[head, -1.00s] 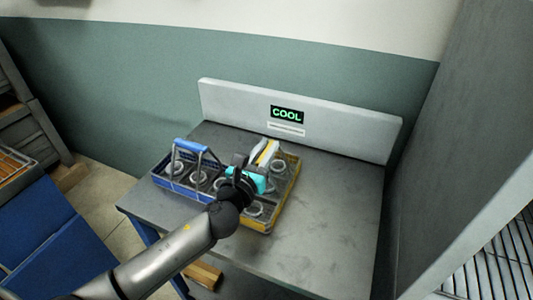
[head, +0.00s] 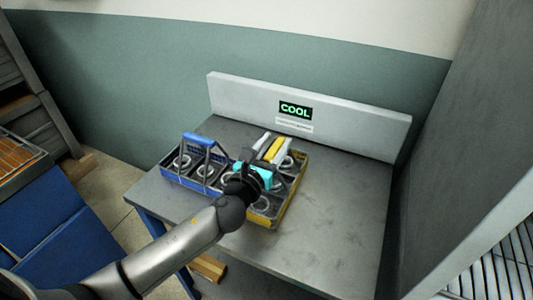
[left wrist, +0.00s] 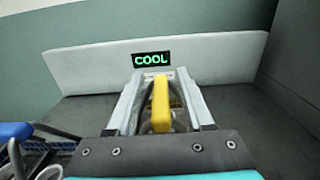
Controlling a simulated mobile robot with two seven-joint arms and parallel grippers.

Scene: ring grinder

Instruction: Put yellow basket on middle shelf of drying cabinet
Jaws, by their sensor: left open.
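The yellow basket (head: 293,196) stands on the grey bench, with rings in its compartments. Its yellow handle (head: 273,149) stands above it and also shows in the left wrist view (left wrist: 160,103). My left gripper (head: 268,148) is over the basket, its jaws open with one pale finger on each side of the handle. I cannot tell whether either finger touches it. My wrist hides part of the basket. A grey cabinet (head: 446,135) with wire shelving (head: 497,278) is at the right, only partly in view. My right gripper is not in view.
A blue basket (head: 176,177) with rings stands close against the yellow basket's left side. The bench (head: 338,210) is clear to the right, with a raised back panel marked COOL (head: 235,95). Blue furniture (head: 50,225) stands at the lower left.

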